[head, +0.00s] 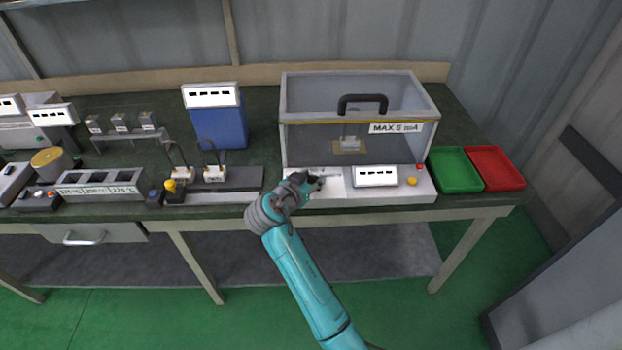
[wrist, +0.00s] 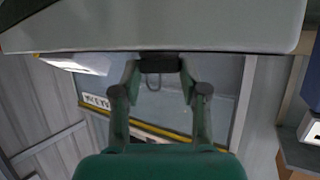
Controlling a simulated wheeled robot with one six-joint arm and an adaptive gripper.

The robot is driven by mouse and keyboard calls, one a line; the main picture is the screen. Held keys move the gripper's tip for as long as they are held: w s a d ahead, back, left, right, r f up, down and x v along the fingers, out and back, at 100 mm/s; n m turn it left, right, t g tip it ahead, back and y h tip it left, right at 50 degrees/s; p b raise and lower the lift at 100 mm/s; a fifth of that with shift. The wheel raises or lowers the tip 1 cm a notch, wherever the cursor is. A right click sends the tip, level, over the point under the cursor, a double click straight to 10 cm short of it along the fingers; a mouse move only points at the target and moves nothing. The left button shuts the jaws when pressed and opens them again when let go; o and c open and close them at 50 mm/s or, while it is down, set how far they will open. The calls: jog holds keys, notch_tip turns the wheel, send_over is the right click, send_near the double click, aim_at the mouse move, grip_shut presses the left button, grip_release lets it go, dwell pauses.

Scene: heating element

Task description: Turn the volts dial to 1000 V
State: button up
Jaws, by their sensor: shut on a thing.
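The test unit is a clear case (head: 305,150) with a black handle, a "MAX 5 mA" label and a white front panel (head: 400,191). My gripper (head: 314,184) is at the left part of this panel and hides the volts dial in the head view. In the wrist view my gripper (wrist: 160,66) has both fingers closed on a dark knob, the volts dial (wrist: 159,62), against the white panel (wrist: 220,28). The dial's pointer and scale marks cannot be read. A white display (head: 376,176) on the panel is too small to read.
A yellow button (head: 411,181) and a red one (head: 420,167) are on the panel's right. A green tray (head: 455,170) and a red tray (head: 495,168) lie right of the unit. A blue device (head: 216,125) and a black rail (head: 245,178) stand to the left.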

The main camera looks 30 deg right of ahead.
jog(key=o, duration=1.1)
jog(key=shift+f, duration=0.1)
jog(key=shift+o, duration=0.2)
jog(key=v, duration=1.2)
